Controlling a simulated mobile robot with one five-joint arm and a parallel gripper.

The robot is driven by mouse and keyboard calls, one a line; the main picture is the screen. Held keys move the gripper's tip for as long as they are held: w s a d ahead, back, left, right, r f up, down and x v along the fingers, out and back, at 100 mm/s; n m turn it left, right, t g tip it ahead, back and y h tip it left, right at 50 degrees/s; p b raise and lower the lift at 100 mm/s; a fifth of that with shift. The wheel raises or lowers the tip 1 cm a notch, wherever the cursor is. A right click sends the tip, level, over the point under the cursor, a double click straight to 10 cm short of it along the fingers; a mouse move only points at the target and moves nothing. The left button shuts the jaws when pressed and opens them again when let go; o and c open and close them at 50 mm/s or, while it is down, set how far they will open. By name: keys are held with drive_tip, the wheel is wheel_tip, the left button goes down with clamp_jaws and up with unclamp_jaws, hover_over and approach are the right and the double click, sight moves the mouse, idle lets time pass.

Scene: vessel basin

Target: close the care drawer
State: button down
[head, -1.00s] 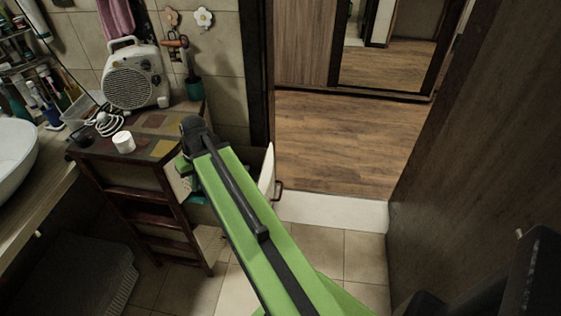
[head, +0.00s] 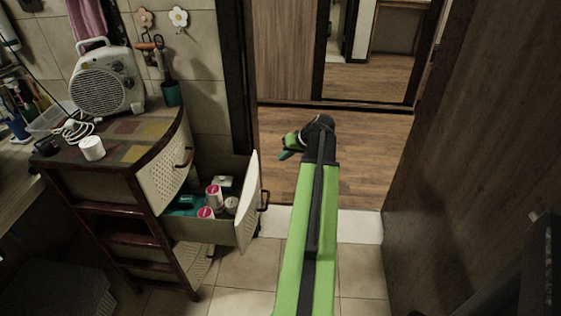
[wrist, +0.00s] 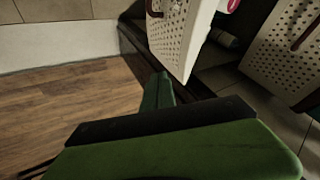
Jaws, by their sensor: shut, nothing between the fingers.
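The care drawer (head: 248,205) is pulled well out of the small wooden cabinet (head: 105,165). It has a cream, perforated curved front with a dark handle (head: 265,200). Several red-and-white containers (head: 214,194) and a teal item stand inside it. In the wrist view the drawer front (wrist: 182,38) shows at the top, beyond my fingers. My gripper (head: 286,152) is shut and empty, to the right of the drawer front and above the wooden floor, apart from it. It also shows in the wrist view (wrist: 158,92), with its fingers dark green.
An upper drawer (head: 165,168) on the cabinet looks shut. A heater (head: 105,80) and a white jar (head: 92,148) stand on the cabinet top. A dark wooden door (head: 450,150) is on the right. The doorway floor (head: 370,160) is clear.

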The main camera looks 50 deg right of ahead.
drive_tip(key=w+a+f+b, duration=0.3)
drive_tip(key=w+f+b, duration=0.1)
drive_tip(key=w, duration=0.3)
drive_tip(key=shift+f, duration=0.8)
drive_tip(key=shift+w, duration=0.15)
